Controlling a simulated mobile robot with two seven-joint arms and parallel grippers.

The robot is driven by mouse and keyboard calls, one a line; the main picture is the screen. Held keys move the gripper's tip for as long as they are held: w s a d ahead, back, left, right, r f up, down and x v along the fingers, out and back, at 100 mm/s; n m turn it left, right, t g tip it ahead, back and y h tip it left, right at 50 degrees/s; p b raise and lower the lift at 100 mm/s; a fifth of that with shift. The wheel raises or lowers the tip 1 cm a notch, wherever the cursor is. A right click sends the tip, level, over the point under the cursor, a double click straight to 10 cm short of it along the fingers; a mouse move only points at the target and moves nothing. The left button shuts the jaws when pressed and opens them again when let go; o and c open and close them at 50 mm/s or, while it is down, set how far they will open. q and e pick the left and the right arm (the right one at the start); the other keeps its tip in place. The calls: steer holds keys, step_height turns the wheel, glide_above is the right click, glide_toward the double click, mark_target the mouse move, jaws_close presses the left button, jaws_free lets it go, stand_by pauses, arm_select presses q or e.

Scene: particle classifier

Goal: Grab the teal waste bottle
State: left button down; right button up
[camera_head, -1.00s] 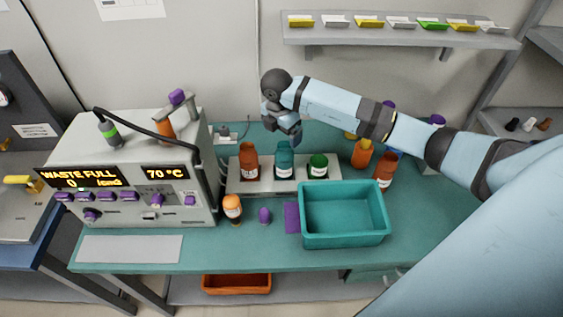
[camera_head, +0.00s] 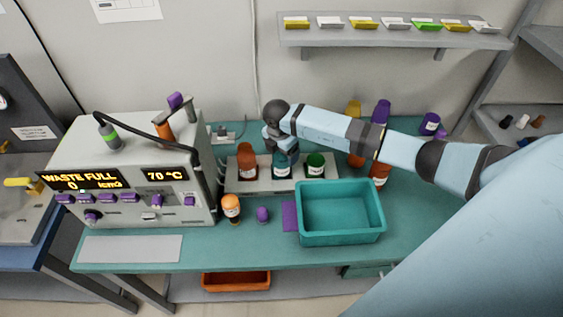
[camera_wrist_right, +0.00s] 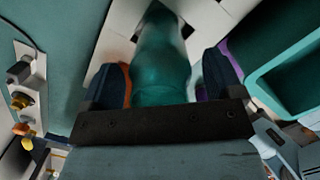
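The teal waste bottle (camera_head: 282,171) stands in the white rack (camera_head: 248,187) between a brown-orange bottle (camera_head: 247,160) and a green one (camera_head: 316,165). My right gripper (camera_head: 281,147) is directly over it, pointing down and covering its top. In the right wrist view the teal bottle (camera_wrist_right: 162,60) is between the two dark fingers, with a visible gap on each side, so the gripper is open around it. My left gripper is not in view.
A teal bin (camera_head: 340,240) stands in front of the rack on the right. The grey machine (camera_head: 135,205), showing WASTE FULL, is on the left. An orange-capped bottle (camera_head: 231,208) and a purple item (camera_head: 262,214) stand in front. More bottles stand behind and below my right arm.

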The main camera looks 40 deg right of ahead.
steer(key=c, duration=1.3)
steer(key=shift+r, duration=0.1)
steer(key=shift+c, duration=0.2)
